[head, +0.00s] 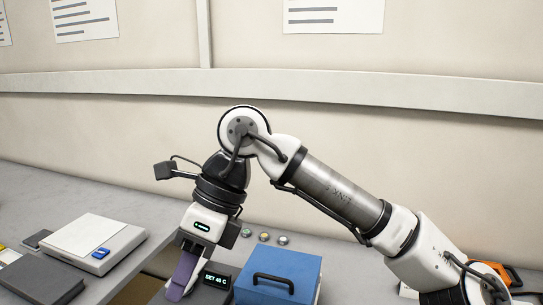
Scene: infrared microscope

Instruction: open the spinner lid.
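A blue box-like unit with a flat blue top (298,263) stands at the bottom centre. A black bar handle (273,282) sits on that top. The blue top looks shut; I take it as the spinner lid, though no label shows. Its lower part is cut off by the frame. My gripper (184,280) points down, left of the blue unit and apart from its handle. A flat purple piece shows at the gripper's end; I cannot tell whether it is a finger or a held thing. The finger gap is not clear.
A dark device with a lit display reading about "SET 45 C" (217,281) stands between my gripper and the blue unit. Several small round pieces (264,237) lie behind it. A white flat device (95,242) and a dark grey box (42,278) are at left.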

